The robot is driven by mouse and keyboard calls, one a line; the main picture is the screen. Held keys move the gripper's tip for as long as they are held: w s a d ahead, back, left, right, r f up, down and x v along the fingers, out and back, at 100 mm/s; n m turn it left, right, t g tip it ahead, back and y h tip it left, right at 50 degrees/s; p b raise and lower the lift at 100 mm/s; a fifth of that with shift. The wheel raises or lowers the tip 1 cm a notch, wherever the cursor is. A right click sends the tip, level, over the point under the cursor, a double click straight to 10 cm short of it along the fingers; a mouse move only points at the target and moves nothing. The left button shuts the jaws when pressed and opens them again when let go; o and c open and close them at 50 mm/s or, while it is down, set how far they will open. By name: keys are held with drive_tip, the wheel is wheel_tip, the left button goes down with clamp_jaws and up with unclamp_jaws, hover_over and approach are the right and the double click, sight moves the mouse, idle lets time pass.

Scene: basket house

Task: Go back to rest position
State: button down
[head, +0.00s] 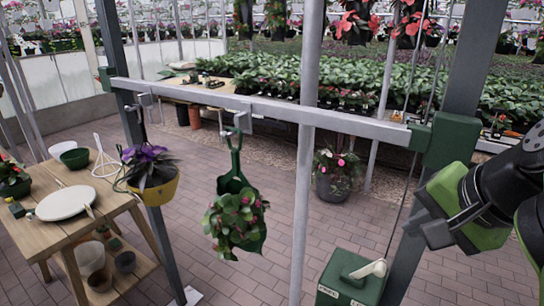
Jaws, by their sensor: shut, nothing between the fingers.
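My arm (475,205), black and green, shows at the right edge, beside a green-capped post. I cannot see my gripper's fingers in this view. A grey horizontal rail (265,108) crosses the middle between two posts. A yellow pot (158,190) with a purple-flowered plant (147,162) hangs under its left part. A dark green hanging planter (234,182) with a pink-flowered plant (236,220) hangs from a hook right of it. Both hang clear of my arm.
A wooden table (110,205) at the left holds a white round plate (66,203), pots and tools. A green box (350,278) with a pale handle stands at lower right. A dark pot (337,188) with flowers stands on the brick floor. Planted beds (300,80) fill the back.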

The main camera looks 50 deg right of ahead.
drive_tip(key=w+a+f+n+y, duration=0.1)
drive_tip(key=w+a+f+n, duration=0.3)
drive_tip(key=w+a+n, duration=0.3)
drive_tip(key=w+a+f+n+y, duration=0.2)
drive_tip(key=w+a+f+n, duration=0.3)
drive_tip(key=w, duration=0.4)
drive_tip(key=a+f+n, duration=0.3)
drive_tip(key=a+n, duration=0.1)
drive_tip(key=a, duration=0.3)
drive_tip(key=a+f+n+y, duration=0.1)
drive_tip(key=a+f+n, duration=0.3)
drive_tip(key=a, duration=0.3)
drive_tip(key=shift+w+f, duration=0.25)
drive_tip(key=shift+w, duration=0.05)
